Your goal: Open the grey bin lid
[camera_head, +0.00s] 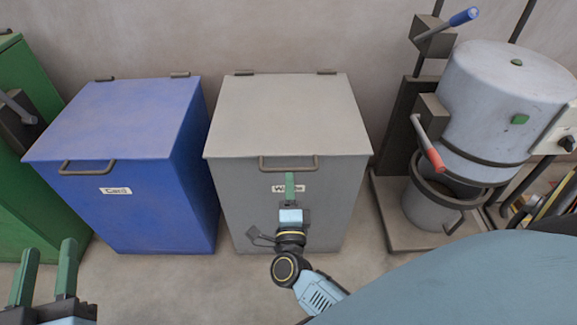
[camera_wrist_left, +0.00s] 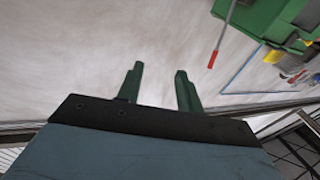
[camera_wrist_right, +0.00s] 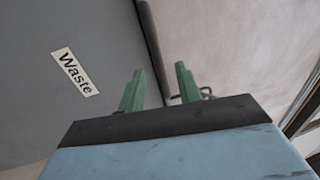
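The grey bin (camera_head: 235,195) stands in the middle of the head view with its grey lid (camera_head: 285,115) lying shut on top. A brown bar handle (camera_head: 288,167) sits on the lid's front edge, above the "Waste" label. My right gripper (camera_head: 290,178) is in front of the bin, just below the handle, partly covering the label. In the right wrist view its fingers (camera_wrist_right: 158,88) are apart and empty, with the handle (camera_wrist_right: 190,98) by the right finger; contact is unclear. My left gripper (camera_head: 46,262) is open and empty at the lower left.
A blue "Card" bin (camera_head: 120,120) stands to the left, with a green bin (camera_head: 25,75) beyond it. A bagging machine (camera_head: 510,90) with red and blue levers stands to the right. Two hinges sit at the lid's back edge near the wall.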

